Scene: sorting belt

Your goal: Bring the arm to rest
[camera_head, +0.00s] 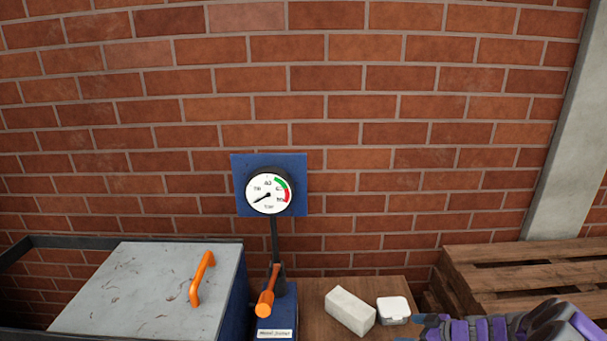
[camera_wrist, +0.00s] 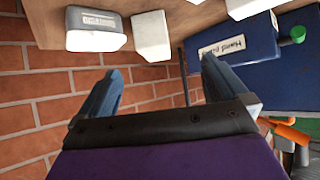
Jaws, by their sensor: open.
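My gripper (camera_wrist: 163,66) is open and empty in the wrist view, its two blue fingers spread apart with nothing between them but brick wall and a thin dark post. In the head view my purple arm reaches in from the lower right, and the gripper end (camera_head: 428,324) is low at the bottom edge, just right of a small white box (camera_head: 393,309).
A white block (camera_head: 350,311) lies on the wooden top (camera_head: 318,287). Left of it stands a blue hand pump (camera_head: 277,318) with an orange lever (camera_head: 268,291) and gauge (camera_head: 268,194). A grey-lidded box (camera_head: 150,290) is further left, wooden pallets (camera_head: 520,256) right. A brick wall closes the back.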

